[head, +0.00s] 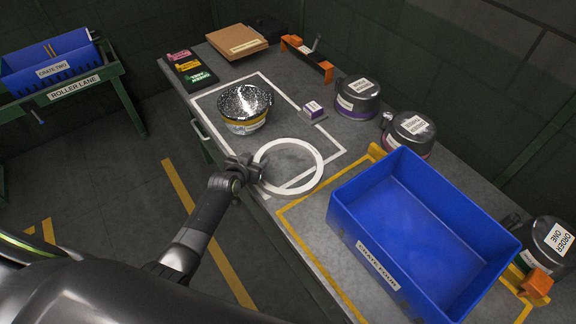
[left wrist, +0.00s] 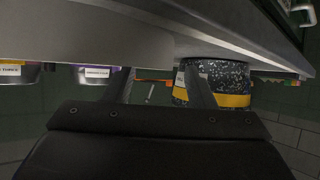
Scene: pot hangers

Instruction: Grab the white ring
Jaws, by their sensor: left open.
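The white ring (head: 288,142) is at the near edge of the grey worktable, by the white-outlined area. My left gripper (head: 256,168) is at the ring's left side in the head view, with its open fingers right at the rim. I cannot tell whether they touch it. In the left wrist view the open fingers (left wrist: 162,88) point toward the table, which appears upside down. A pale surface fills the top left there, and I cannot tell whether it is the ring. My right gripper is not in view.
A speckled pot (head: 244,108) stands behind the ring; it also shows in the left wrist view (left wrist: 222,78). A blue crate (head: 376,262) stands to the right. Dark pots (head: 357,98) line the back edge. A small purple-labelled block (head: 313,111) sits behind the ring.

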